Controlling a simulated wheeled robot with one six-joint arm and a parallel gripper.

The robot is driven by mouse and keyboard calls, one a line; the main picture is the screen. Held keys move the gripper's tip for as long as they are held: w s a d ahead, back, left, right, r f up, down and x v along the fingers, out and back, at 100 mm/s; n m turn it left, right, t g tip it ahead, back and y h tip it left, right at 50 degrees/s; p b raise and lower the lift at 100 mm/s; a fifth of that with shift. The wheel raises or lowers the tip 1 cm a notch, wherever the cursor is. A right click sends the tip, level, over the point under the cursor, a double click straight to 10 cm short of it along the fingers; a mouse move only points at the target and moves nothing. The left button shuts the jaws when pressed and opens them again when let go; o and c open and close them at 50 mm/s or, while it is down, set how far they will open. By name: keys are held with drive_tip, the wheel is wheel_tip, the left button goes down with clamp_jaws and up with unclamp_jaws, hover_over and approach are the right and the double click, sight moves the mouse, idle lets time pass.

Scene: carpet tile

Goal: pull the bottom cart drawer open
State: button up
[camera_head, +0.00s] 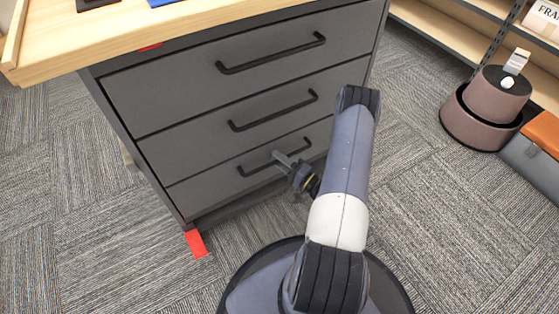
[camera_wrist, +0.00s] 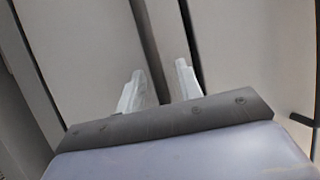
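The grey cart has three stacked drawers with black bar handles. The bottom drawer (camera_head: 215,189) is flush with the cart front. Its handle (camera_head: 255,170) is partly hidden by my gripper (camera_head: 290,160), which is at the handle's middle. In the wrist view, a dark bar (camera_wrist: 147,45), which looks like the handle, runs between the two pale fingers of my gripper (camera_wrist: 158,82). The fingers are spread, with a gap visible on the right side of the bar. Contact with the handle cannot be made out.
The middle drawer (camera_head: 200,133) and top drawer (camera_head: 180,84) are closed. A wooden top (camera_head: 200,15) overhangs the cart. A red piece (camera_head: 196,243) lies at the cart's front left foot. Brown round containers (camera_head: 470,125) and a grey box (camera_head: 530,160) stand right. Carpet is clear left.

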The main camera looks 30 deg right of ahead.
clamp_jaws()
idle(0.3)
idle(0.3)
